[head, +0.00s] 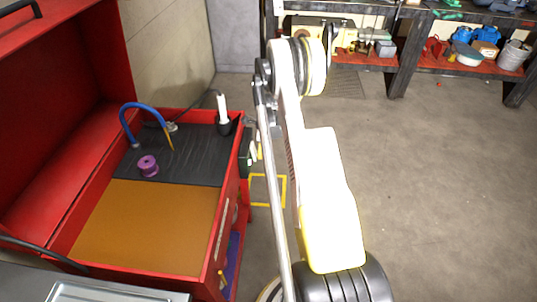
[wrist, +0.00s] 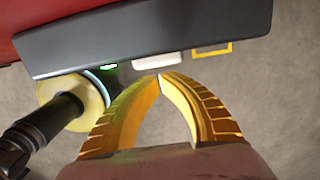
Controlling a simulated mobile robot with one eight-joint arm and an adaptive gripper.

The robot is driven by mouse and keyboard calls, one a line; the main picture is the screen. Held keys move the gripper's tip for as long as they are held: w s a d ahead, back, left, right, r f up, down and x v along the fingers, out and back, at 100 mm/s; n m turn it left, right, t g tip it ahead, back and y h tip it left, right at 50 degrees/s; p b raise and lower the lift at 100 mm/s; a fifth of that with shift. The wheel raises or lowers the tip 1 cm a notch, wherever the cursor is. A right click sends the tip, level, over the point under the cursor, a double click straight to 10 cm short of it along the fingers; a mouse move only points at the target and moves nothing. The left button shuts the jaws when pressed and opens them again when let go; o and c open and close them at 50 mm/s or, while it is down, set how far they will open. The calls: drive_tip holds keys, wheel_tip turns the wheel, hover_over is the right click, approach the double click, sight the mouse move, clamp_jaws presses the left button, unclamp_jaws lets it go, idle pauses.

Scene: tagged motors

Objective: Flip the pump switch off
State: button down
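The pump switch is probably the small black part with a lit green mark (wrist: 108,67) under the edge of a dark grey panel (wrist: 150,35) in the wrist view. Its position, on or off, is too small to tell. My gripper (wrist: 160,75) has yellow, ribbed, bowed fingers whose tips meet, with nothing seen between them. The tips appear just below a white block (wrist: 157,60) and to the right of the green mark. I cannot tell whether they touch anything. In the head view my arm covers the middle, and the switch cannot be made out.
A red parts washer (head: 214,262) with an open lid stands at the left, holding a blue hose (head: 140,106) and a purple spool (head: 148,165). A round cream part with a black cylinder (wrist: 55,118) is beside my left finger. Shelves (head: 400,70) stand behind; floor at right is clear.

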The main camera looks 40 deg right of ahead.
drive_tip(key=shift+w+a, duration=0.1)
idle(0.3)
drive_tip(key=shift+w+a+f+t+y+b, duration=0.35)
drive_tip(key=shift+w+f+t+y+b, duration=0.15)
drive_tip(key=shift+b, duration=0.65)
drive_tip(key=shift+r, duration=0.1)
